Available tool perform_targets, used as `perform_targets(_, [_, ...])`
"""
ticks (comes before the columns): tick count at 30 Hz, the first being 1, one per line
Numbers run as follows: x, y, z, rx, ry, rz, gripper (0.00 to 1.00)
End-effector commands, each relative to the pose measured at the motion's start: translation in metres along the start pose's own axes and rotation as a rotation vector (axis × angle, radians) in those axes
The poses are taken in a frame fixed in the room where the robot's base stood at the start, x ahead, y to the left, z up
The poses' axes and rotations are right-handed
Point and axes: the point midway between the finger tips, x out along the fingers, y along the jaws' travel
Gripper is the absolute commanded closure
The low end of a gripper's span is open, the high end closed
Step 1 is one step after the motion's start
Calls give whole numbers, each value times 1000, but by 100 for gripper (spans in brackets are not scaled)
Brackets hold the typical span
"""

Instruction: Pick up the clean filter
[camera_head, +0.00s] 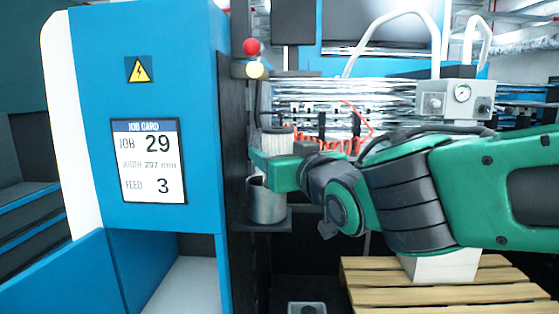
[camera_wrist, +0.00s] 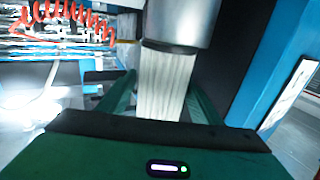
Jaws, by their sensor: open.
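A pale, pleated cylindrical filter (camera_head: 277,140) shows upright above and behind my gripper in the head view. In the wrist view the filter (camera_wrist: 163,84) lies between my two green fingers, with its far end meeting a grey metal cup. My gripper (camera_head: 266,167) is open around the filter, and the wrist view shows the open fingers (camera_wrist: 163,92) on either side of it. The metal cup (camera_head: 265,204) is just below my gripper, on a small bracket. My gripper hides the filter's lower part in the head view. I cannot tell how deep the filter sits in the cup.
A blue cabinet with a job card (camera_head: 149,162) stands close at left. A red coiled hose (camera_head: 345,143) hangs behind at right. A gauge box (camera_head: 455,99) is at the upper right. A wooden pallet (camera_head: 400,289) lies below my arm. A red and yellow lamp pair (camera_head: 253,58) is above.

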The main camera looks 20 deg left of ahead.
Motion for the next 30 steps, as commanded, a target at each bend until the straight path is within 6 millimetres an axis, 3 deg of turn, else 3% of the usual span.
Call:
perform_targets(6, [25, -1, 1, 0, -1, -1, 41])
perform_targets(15, [28, -1, 0, 0, 0, -1, 41])
perform_targets(19, [28, -1, 0, 0, 0, -1, 72])
perform_targets(21, [28, -1, 0, 0, 1, -1, 77])
perform_targets(30, [28, 0, -2, 0, 1, -1, 78])
